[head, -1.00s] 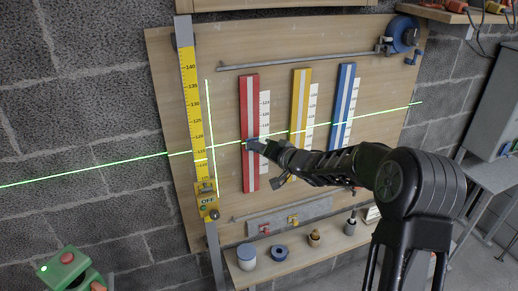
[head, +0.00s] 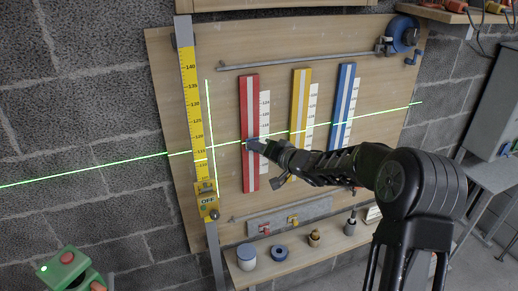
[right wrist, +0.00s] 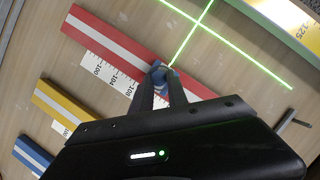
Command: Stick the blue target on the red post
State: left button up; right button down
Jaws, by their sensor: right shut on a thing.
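The red post (head: 250,105) is an upright red strip with a pale middle band on the wooden board. It runs slantwise in the right wrist view (right wrist: 115,37). My right gripper (head: 252,144) is at the red post, near the level green line. In the right wrist view my right gripper (right wrist: 160,72) is shut on the small blue target (right wrist: 158,66), which lies over the red post's band. Whether the target touches the post I cannot tell. My left gripper is not in view.
A yellow post (head: 300,95) and a blue post (head: 343,100) stand to the right, each beside a white scale. A yellow ruler (head: 192,110) with a slider marked OFF is at left. A shelf (head: 300,262) below holds small pots. Green laser lines cross the board.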

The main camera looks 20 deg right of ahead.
jog(key=shift+w, duration=0.45)
dwell(0.4)
jog(key=c, duration=0.7)
grip_release()
jog(key=shift+c, duration=0.2)
jog(key=s, duration=0.9)
jog(key=shift+a, duration=0.2)
dwell(0.5)
dwell(0.5)
